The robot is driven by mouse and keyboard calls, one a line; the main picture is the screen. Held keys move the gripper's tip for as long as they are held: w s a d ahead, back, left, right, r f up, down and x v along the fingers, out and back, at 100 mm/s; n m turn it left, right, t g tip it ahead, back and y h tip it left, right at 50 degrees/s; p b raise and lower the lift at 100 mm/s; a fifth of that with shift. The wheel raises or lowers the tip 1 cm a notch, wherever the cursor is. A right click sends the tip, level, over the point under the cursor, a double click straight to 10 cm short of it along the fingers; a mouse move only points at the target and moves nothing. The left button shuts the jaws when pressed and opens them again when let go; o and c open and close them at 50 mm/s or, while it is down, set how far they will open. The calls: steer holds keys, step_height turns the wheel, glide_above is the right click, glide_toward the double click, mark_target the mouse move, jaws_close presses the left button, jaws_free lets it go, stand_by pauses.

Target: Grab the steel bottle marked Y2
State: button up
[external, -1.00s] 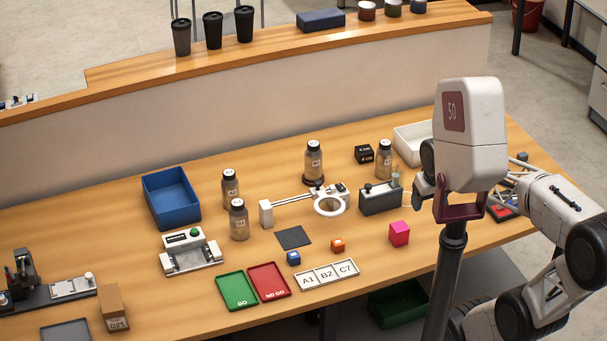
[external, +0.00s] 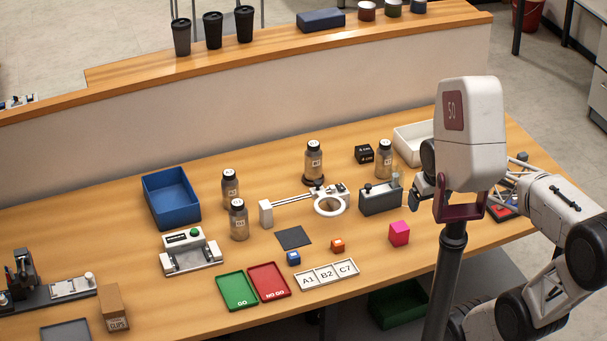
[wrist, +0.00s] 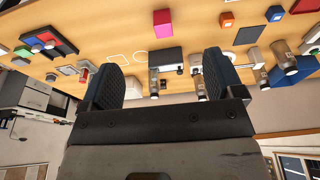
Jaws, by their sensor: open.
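Several steel bottles with black caps stand on the table in the external view. One (external: 230,188) is by the blue bin, one (external: 239,220) just in front of it, one (external: 314,161) stands on a dark round base at the back, and one (external: 384,159) is beside the white tray. Their labels are too small to read surely, so I cannot tell which is Y2. My gripper (wrist: 160,78) is open and empty in the wrist view, its two dark fingers spread apart.
A magnifier ring (external: 330,206) and a grey box device (external: 380,199) stand mid-table. A pink cube (external: 399,233), green tray (external: 237,290), red tray (external: 269,281) and blue bin (external: 171,198) are also on the table. A raised ledge (external: 270,47) runs along the back.

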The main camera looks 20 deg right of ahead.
steer(key=m+g, duration=0.3)
steer(key=m, duration=1.4)
glide_above(386, 143)
steer(key=f, duration=0.9)
steer(key=shift+s+a+f, duration=0.15)
steer(key=shift+s+f, duration=0.1)
steer(key=shift+f, duration=0.15)
steer(key=shift+w+f+m, duration=0.3)
steer(key=shift+w+m, duration=0.1)
steer(key=shift+f, duration=1.3)
